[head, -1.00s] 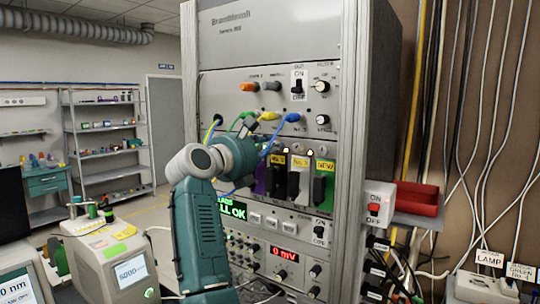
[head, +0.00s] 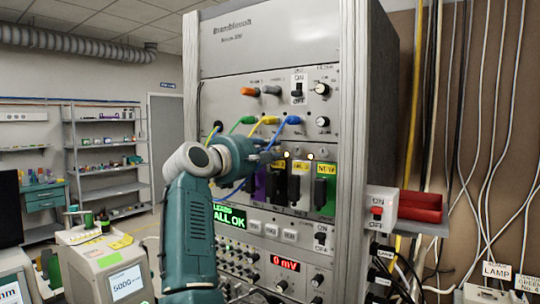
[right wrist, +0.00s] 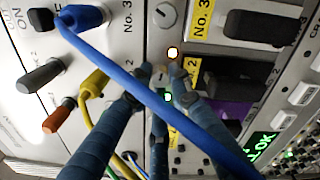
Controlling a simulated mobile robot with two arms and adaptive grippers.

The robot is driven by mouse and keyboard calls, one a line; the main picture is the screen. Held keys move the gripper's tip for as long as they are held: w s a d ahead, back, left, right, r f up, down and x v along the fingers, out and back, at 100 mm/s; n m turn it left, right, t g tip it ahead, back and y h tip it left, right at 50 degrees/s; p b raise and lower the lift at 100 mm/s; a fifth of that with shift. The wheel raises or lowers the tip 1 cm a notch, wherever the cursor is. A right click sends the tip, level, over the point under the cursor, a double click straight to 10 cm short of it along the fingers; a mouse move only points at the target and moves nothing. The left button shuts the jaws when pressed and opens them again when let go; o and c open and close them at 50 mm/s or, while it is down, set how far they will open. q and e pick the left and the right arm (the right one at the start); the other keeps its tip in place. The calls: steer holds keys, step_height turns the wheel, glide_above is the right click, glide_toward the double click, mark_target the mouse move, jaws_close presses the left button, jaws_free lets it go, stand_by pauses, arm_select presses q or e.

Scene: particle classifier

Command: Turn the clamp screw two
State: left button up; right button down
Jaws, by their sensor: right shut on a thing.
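My right gripper (head: 274,154) reaches from the left to the front of the tall grey instrument rack (head: 265,45). In the right wrist view its fingers (right wrist: 160,80) are closed around the clamp screw two, in line with the yellow No. 2 label (right wrist: 192,74). The fingers hide most of that screw. The slotted screw three (right wrist: 165,14) is bare beside it. The blue cable crosses in front of my fingers in the wrist view. My left gripper is not in view.
Yellow (head: 270,120) and blue (head: 293,120) plugs sit just above my gripper, their cables hanging close. Black (head: 278,182) and green (head: 321,192) modules lie below. A lit lamp (right wrist: 173,53) is beside the screw.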

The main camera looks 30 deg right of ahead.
steer(key=m, duration=0.4)
steer(key=shift+r+b, duration=0.2)
steer(key=shift+b, duration=0.1)
steer(key=m, duration=0.3)
steer(key=shift+f+m, duration=0.1)
steer(key=shift+m, duration=0.2)
steer(key=m, duration=0.4)
steer(key=shift+f+m+g+b, duration=0.15)
steer(key=shift+m+g+b, duration=0.15)
steer(key=shift+m, duration=0.9)
steer(key=shift+f, duration=0.1)
steer(key=c, duration=1.6)
jaws_free()
